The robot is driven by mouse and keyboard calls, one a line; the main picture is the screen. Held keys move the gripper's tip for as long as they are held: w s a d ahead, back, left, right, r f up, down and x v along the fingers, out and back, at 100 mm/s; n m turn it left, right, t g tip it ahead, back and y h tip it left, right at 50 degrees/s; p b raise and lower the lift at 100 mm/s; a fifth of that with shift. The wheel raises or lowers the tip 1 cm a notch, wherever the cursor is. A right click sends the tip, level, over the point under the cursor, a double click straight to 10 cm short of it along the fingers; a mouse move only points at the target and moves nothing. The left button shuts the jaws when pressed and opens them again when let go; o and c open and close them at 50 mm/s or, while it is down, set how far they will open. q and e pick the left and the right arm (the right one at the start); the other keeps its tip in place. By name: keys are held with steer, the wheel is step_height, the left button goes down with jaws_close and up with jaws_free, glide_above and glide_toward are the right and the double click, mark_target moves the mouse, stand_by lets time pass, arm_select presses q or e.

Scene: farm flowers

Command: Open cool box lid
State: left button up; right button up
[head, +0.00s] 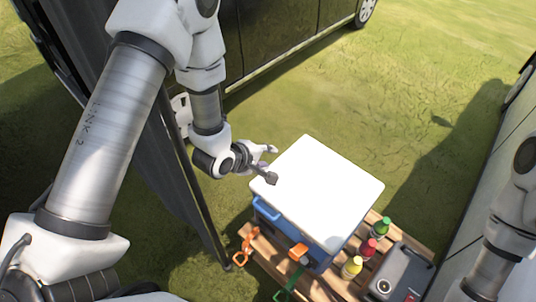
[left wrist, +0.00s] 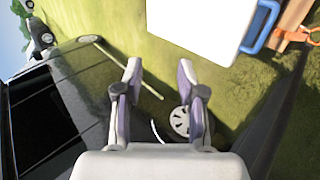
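The cool box has a white lid (head: 322,190) that lies flat and closed on its blue body (head: 268,210). It stands on a wooden slatted pallet. My left gripper (head: 268,163) is at the lid's far left edge, and its fingers are apart with nothing between them. In the left wrist view the open fingers (left wrist: 160,95) point at the grass, and the white lid (left wrist: 205,25) is above them, apart from the fingertips. A blue handle (left wrist: 262,28) shows at the box's side. My right gripper is out of view; only part of the right arm shows at the right edge.
Red, green and yellow bottles (head: 351,267) and a grey box (head: 398,272) stand on the wooden pallet (head: 330,285) right of the cool box. Orange clamps (head: 246,244) sit at its left edge. A dark vehicle (head: 275,35) is behind. Open grass lies beyond the box.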

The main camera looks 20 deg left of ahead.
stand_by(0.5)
arm_select(q)
steer(key=s+a+f+m+g+y+b, duration=0.1)
steer(key=s+f+g+b, duration=0.35)
steer(key=s+f, duration=1.1)
steer(key=s+a+f+m+g+y+b, duration=0.1)
steer(key=s+a+f+m+g+y, duration=0.1)
steer(key=s+m, duration=0.9)
step_height(320, 180, down, 3)
steer(key=shift+a+f+g, duration=0.1)
steer(key=shift+a+g, duration=0.55)
steer(key=shift+g, duration=0.5)
steer(key=shift+s+m, duration=0.15)
steer(key=shift+m, duration=0.45)
steer(key=c, duration=0.4)
jaws_close()
